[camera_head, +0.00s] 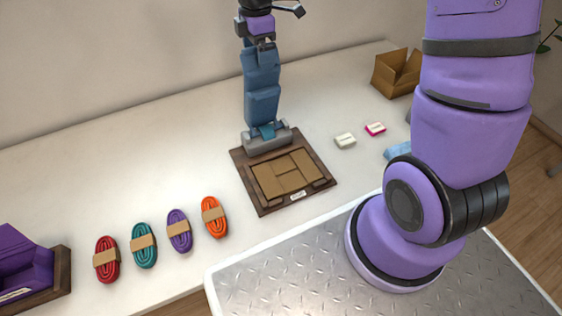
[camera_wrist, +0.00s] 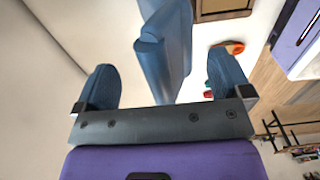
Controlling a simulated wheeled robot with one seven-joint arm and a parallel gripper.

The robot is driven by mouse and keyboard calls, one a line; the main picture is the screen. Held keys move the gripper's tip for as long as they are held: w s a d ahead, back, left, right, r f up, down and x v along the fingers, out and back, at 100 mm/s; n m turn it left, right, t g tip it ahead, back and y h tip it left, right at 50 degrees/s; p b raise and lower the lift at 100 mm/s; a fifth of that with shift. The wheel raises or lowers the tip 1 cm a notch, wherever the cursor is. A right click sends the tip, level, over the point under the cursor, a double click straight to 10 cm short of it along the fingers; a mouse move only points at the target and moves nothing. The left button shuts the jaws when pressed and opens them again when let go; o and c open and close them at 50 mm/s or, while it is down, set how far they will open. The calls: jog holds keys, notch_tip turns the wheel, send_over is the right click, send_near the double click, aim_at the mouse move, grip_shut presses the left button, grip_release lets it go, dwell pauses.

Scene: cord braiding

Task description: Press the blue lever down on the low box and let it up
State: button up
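The blue lever (camera_head: 262,88) stands nearly upright from a grey mount (camera_head: 268,141) at the back of the low box (camera_head: 240,164). The box has a dark wooden rim and tan panels inside. My gripper (camera_head: 262,43) is at the lever's top end, pointing down. In the wrist view, my gripper (camera_wrist: 163,65) is open, with its blue-grey fingers spread wide. The lever (camera_wrist: 165,45) shows between the fingers, with gaps on both sides. Whether its top touches the gripper cannot be told.
Red (camera_head: 107,260), teal (camera_head: 144,245), purple (camera_head: 179,231) and orange (camera_head: 213,217) cord bundles lie left of the box. A purple-lined tray (camera_head: 62,270) is at far left. White (camera_head: 345,141) and pink (camera_head: 375,129) blocks and an open carton (camera_head: 397,73) are right.

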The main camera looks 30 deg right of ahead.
jog(key=c, duration=1.5)
jog(key=shift+s+f, duration=0.15)
jog(key=shift+s, duration=2.85)
jog(key=shift+c, duration=0.2)
jog(key=s+f, duration=0.1)
jog(key=s, duration=0.4)
jog(key=shift+s+f, duration=0.3)
jog(key=shift+s, duration=0.1)
